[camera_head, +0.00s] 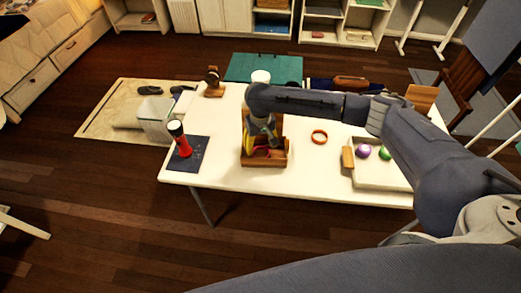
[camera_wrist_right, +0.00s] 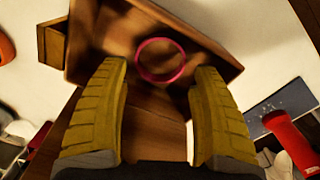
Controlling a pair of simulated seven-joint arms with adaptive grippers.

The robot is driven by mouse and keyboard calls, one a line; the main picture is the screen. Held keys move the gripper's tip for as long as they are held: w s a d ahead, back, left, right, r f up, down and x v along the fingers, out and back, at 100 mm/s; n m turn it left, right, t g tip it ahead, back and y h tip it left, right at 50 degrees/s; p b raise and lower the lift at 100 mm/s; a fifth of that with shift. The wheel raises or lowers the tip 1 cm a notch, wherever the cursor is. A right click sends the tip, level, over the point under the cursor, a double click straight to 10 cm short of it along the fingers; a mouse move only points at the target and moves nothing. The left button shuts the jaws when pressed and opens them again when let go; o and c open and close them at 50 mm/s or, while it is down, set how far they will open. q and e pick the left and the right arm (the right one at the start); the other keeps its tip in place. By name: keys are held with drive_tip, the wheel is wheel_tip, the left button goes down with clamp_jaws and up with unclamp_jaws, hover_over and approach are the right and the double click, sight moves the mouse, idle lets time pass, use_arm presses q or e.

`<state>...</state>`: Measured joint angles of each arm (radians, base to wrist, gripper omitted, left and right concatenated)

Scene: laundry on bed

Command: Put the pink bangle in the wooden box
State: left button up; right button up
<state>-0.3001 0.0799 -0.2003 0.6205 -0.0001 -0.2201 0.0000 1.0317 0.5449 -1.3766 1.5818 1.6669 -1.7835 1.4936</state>
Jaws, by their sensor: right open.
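The wooden box (camera_head: 265,160) stands at the front middle of the white table, with a taller back part. My right gripper (camera_wrist_right: 160,75) is open, its two yellow fingers pointing down into the box; it also shows over the box in the head view (camera_head: 262,142). The pink bangle (camera_wrist_right: 182,66) shows as a full ring beyond the fingertips, against the box's inside, and is not gripped. I cannot tell whether it rests on the box floor. In the head view a bit of pink shows inside the box, partly hidden by the gripper. My left gripper is not in view.
An orange-red ring (camera_head: 319,137) lies right of the box. Further right, a white tray (camera_head: 385,181) holds a purple ball (camera_head: 363,151) and a green ball (camera_head: 384,153). Table between mat and box is clear.

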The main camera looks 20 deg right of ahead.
wheel_tip(320, 180, up, 8)
drive_tip(key=shift+r, duration=0.25)
idle(0.5)
